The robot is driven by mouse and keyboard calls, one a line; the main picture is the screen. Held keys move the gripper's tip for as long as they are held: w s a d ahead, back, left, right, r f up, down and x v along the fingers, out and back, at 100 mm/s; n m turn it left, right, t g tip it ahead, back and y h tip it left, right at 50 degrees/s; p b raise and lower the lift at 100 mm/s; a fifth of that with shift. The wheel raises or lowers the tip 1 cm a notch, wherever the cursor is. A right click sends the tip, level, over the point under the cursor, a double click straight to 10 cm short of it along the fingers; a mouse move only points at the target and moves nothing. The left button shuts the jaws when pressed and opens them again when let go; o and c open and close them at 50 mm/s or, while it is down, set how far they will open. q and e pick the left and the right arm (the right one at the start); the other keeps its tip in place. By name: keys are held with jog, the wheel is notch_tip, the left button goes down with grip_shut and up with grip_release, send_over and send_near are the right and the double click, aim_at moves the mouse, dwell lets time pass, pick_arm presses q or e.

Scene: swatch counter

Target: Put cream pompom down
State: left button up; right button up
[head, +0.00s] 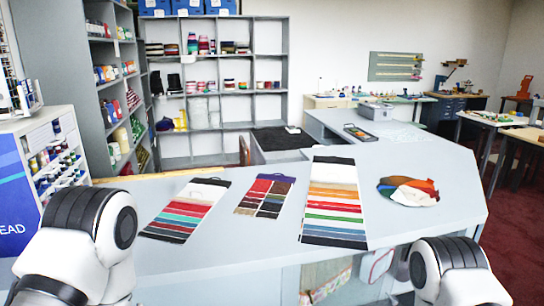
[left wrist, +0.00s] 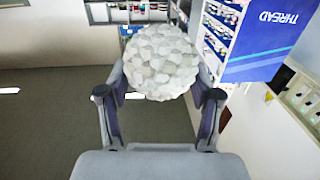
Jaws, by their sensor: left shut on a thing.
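The cream pompom (left wrist: 160,62) is a round, bumpy, off-white ball in the left wrist view. My left gripper (left wrist: 160,85) is shut on it, with one finger on each side. Behind the pompom are floor and a thread shelf, with no surface touching it that I can see. In the head view neither the pompom nor the left gripper shows; only my arm parts show at the lower left and lower right. My right gripper is out of view.
The grey counter (head: 270,255) holds a striped swatch card (head: 186,208), a card of small swatches (head: 265,195), a large striped card (head: 334,205) and a fan of coloured swatches (head: 408,190). Bare counter lies between them. A thread display (head: 40,165) stands at left.

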pick_arm(q)
jog(key=w+d+f+m+t+h, duration=0.1)
jog(key=w+d+f+m+h, duration=0.2)
jog(key=d, duration=0.7)
jog(key=w+f+h, duration=0.2)
jog(key=w+f, duration=0.1)
jog(key=shift+d+m+h, duration=0.3)
jog(key=shift+h, duration=0.1)
jog(key=shift+r, duration=0.1)
